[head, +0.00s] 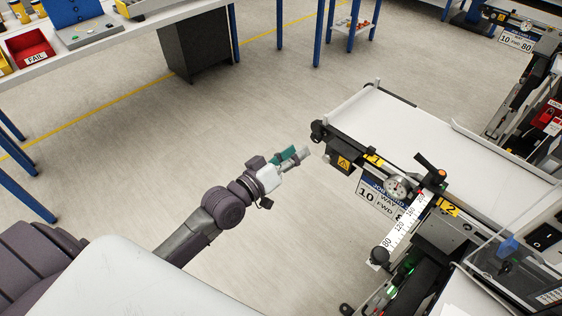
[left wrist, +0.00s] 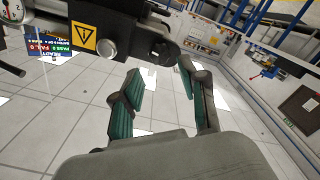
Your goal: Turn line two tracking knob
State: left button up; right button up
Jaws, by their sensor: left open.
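The line two conveyor (head: 400,130) has a white belt and yellow "2" labels on its side. A black knob (head: 318,131) sits at its near left corner; I cannot tell for certain that it is the tracking knob. My left gripper (head: 297,156) is open and empty, just left of and below that corner, apart from it. In the left wrist view its two teal-padded fingers (left wrist: 160,88) are spread, with a dark rounded part of the conveyor end (left wrist: 165,52) above and beyond them. My right gripper is not in view.
A dial gauge (head: 397,187), an orange-black lever (head: 430,165) and a white scale (head: 402,232) with a black knob (head: 380,256) line the conveyor side. A warning-labelled box (head: 343,162) hangs below the edge. Open floor (head: 270,110) lies left. A bench with a red bin (head: 30,48) stands far left.

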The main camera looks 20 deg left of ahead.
pick_arm(q)
jog(key=v, duration=0.5)
jog(key=shift+s, duration=0.1)
dwell(0.3)
jog(key=s+a+f+g+y, duration=0.2)
jog(key=s+f, duration=0.1)
jog(key=f, duration=0.8)
jog(key=s+a+f+m+g+y, duration=0.1)
jog(key=s+a+f+g, duration=0.15)
jog(key=f, duration=0.85)
jog(key=s+a+f+g+y, duration=0.1)
jog(key=s+f+g+y, duration=0.1)
jog(key=f, duration=1)
jog(key=s+d+f+m+g, duration=0.1)
jog(key=s+f+g, duration=0.2)
jog(key=s+f, duration=0.4)
jog(key=s+d+f+m+g, duration=0.1)
jog(key=s+f, duration=0.6)
jog(key=s, duration=0.7)
jog(key=s+d+f+m+g+y, duration=0.1)
jog(key=s+f+g, duration=0.4)
jog(key=s, duration=0.6)
jog(key=shift+f+m, duration=0.8)
jog(key=shift+f, duration=0.2)
jog(key=shift+d+g, duration=0.1)
jog(key=shift+g, duration=0.15)
